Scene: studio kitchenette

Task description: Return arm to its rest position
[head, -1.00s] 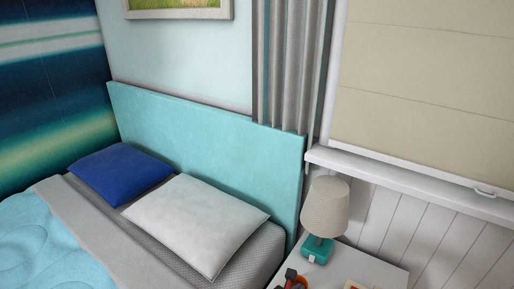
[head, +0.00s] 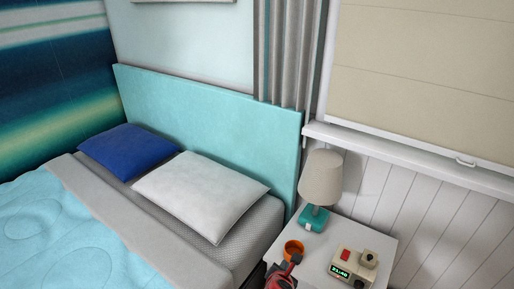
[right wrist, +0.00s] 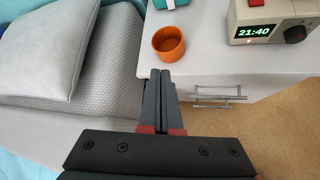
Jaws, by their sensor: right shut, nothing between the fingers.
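My right gripper (head: 284,276) shows at the bottom edge of the head view, in front of the nightstand (head: 318,250). In the right wrist view its two dark fingers (right wrist: 162,74) are together, with nothing between them. The fingertips point toward an orange cup (right wrist: 169,43), which stands on the nightstand beyond them. In the head view the orange cup (head: 294,249) stands just above the gripper in the picture. I see no object held. My left gripper is in no view.
A lamp (head: 321,180) with a teal base and a clock (head: 352,268) reading 21:40 stand on the nightstand. Left of it is a bed with a white pillow (head: 200,188) and a blue pillow (head: 128,149). A nightstand drawer handle (right wrist: 218,98) juts out.

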